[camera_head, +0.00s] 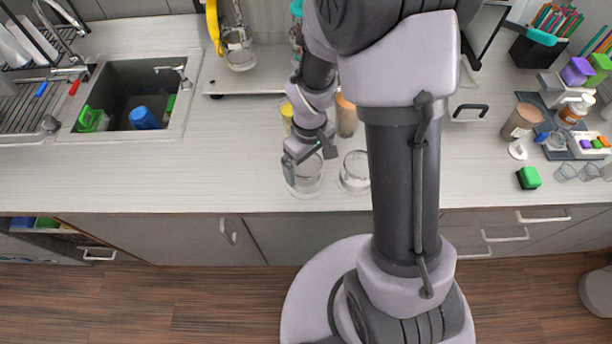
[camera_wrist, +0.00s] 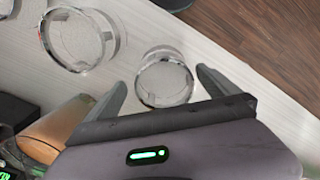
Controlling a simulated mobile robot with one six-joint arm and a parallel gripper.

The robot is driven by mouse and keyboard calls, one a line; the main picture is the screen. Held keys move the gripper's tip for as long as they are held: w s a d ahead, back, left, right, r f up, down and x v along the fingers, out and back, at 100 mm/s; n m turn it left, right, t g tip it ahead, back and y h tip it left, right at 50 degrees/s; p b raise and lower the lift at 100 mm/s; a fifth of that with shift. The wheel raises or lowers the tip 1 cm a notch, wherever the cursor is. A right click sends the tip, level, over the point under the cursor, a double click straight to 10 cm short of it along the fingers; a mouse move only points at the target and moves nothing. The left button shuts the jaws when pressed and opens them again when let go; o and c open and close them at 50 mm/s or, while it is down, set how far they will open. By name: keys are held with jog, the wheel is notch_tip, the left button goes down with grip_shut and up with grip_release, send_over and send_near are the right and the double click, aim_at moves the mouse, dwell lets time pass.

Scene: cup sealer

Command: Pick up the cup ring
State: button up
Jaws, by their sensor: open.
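A clear round ring with a shiny rim, which looks like the cup ring (camera_wrist: 164,62), sits on the light counter. It also shows in the head view (camera_head: 307,184), partly hidden under my gripper. My gripper (camera_head: 310,160) is open just above it. In the wrist view, my gripper's two fingers (camera_wrist: 161,78) are apart and empty, with the ring seen between their tips. I cannot tell whether the fingers touch it. A second similar clear round piece (camera_wrist: 78,40) stands beside it, to the right in the head view (camera_head: 355,172).
A brownish cup (camera_wrist: 50,132) is close by my gripper in the wrist view. The counter's front edge (camera_head: 250,210) is near the ring. A sink (camera_head: 140,90) lies at left, and a green block (camera_head: 528,178) at right. The counter left of the ring is clear.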

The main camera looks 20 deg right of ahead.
aim_at(306, 172)
jog(key=f, duration=0.3)
jog(key=f+b, duration=0.1)
jog(key=f, duration=0.1)
jog(key=shift+w+a+f, duration=0.1)
jog(key=shift+a, duration=0.25)
jog(key=shift+c, duration=0.2)
jog(key=c, duration=1.7)
jog(key=shift+r, duration=0.2)
